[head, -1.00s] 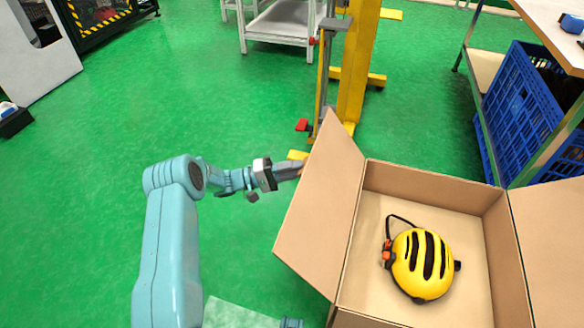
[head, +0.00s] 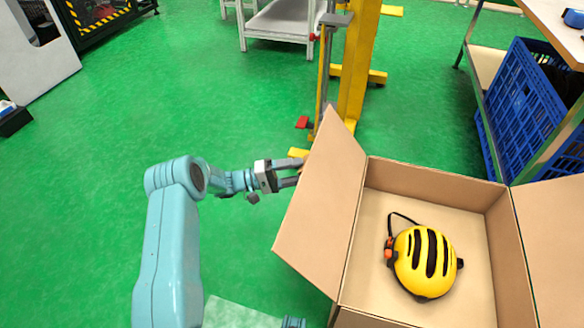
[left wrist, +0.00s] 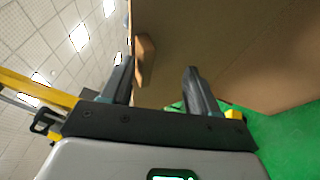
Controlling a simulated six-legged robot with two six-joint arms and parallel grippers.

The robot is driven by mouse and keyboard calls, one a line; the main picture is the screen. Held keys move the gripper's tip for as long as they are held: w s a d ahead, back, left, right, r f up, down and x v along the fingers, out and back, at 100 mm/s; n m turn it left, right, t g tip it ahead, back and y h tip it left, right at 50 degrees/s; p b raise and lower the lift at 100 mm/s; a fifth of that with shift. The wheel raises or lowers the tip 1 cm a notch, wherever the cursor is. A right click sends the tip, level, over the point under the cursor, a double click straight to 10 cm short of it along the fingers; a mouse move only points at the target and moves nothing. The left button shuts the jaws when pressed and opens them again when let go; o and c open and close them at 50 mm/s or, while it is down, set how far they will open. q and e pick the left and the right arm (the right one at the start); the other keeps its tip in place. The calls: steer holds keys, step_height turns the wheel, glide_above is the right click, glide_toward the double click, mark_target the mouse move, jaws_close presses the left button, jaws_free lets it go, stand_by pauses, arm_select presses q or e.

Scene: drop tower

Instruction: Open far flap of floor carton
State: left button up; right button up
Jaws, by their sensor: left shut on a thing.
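The open carton (head: 428,169) stands on the floor at lower right in the head view. Its left flap (head: 322,205) stands raised and tilted outward. Its right flap (head: 556,235) is folded outward. My left gripper (head: 299,171) is at the outer side of the left flap, its fingertips by the flap's upper part. In the left wrist view my left gripper (left wrist: 157,78) has its fingers spaced apart and shut on a small tan tab (left wrist: 145,58) by the brown flap face (left wrist: 215,45); the contact is not clear.
A yellow helmet (head: 425,262) with black stripes lies in the carton. A yellow post (head: 357,60) stands just behind the left flap. A blue crate (head: 520,100) sits under a bench at right. Green floor is clear at left.

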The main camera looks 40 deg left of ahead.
arm_select(q)
steer(key=shift+s+d+f, duration=0.1)
steer(key=shift+d+f, duration=0.05)
steer(key=shift+f, duration=0.1)
stand_by(0.3)
steer(key=p+v, duration=0.2)
steer(key=v, duration=1.4)
steer(key=shift+s+a+r, duration=0.15)
steer(key=shift+a+r, duration=0.1)
steer(key=shift+a, duration=0.05)
arm_select(e)
steer(key=shift+s+a+r+g, duration=0.1)
steer(key=shift+s+r+g, duration=0.05)
steer(key=shift+s+r, duration=0.35)
steer(key=shift+s+a+r+g, duration=0.15)
steer(key=shift+s+r, duration=0.1)
steer(key=shift+r, duration=0.35)
steer(key=shift+d, duration=0.1)
arm_select(q)
steer(key=shift+r, duration=0.1)
arm_select(e)
steer(key=shift+r, duration=0.1)
